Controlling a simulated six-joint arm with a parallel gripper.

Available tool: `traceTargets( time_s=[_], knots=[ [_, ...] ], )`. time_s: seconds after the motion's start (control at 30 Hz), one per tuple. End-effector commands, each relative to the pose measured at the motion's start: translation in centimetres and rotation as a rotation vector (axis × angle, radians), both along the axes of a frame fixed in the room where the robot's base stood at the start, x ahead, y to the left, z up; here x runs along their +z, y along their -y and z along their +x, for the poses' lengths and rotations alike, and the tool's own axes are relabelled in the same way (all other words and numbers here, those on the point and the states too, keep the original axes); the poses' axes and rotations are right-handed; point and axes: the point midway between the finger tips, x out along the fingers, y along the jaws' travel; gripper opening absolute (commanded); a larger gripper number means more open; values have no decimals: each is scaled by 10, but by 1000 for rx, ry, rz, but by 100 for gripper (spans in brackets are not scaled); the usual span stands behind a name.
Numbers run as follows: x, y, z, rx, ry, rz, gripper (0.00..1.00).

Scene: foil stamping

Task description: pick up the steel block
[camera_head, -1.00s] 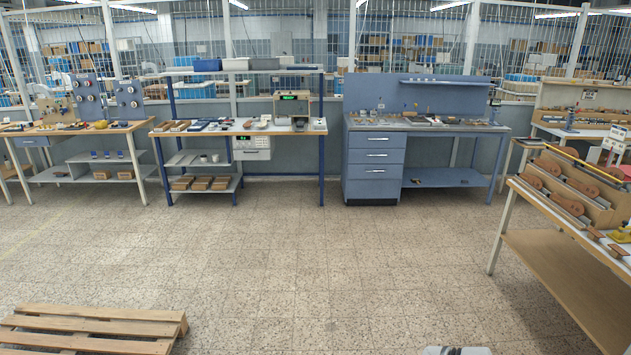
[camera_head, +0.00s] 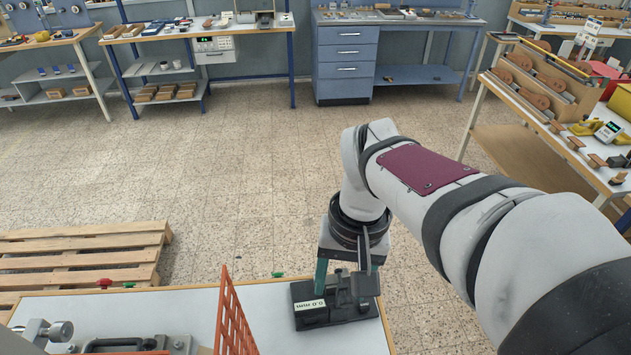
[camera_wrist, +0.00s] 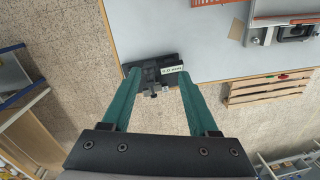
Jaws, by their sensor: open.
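My gripper (camera_head: 347,276) is open, with its teal fingers pointing down over the near table. Below it, a black gauge fixture (camera_head: 309,315) with a white "0.0 mm" label stands at the table's right end. In the wrist view the gripper (camera_wrist: 157,76) has its two fingertips on either side of the dark fixture (camera_wrist: 165,60); I cannot tell whether they touch it. Small grey metal parts show on the fixture between the fingers. I cannot make out for sure which part is the steel block, and the fingers partly hide the fixture.
An orange mesh panel (camera_head: 234,318) stands upright left of the fixture. A metal press-like device (camera_head: 45,332) is at the table's left. Small red and green knobs line the far table edge. A wooden pallet (camera_head: 85,245) lies on the floor beyond. White tabletop (camera_head: 275,325) is bare around the fixture.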

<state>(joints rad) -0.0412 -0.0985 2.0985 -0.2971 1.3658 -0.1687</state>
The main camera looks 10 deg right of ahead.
Motion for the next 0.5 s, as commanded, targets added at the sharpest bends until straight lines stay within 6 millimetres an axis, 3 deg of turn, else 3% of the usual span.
traceTargets(
  time_s=[0.03, 0.1, 0.2, 0.37, 0.5],
  knots=[
    [-5, -2, 36, 66, -1, -18, 60],
    [-14, -4, 83, 158, 10, -42, 60],
    [-29, -8, 126, 249, 21, -67, 60],
    [-51, -9, 145, 294, 24, -79, 60],
    [-92, -10, 143, 293, 22, -79, 60]
  ],
)
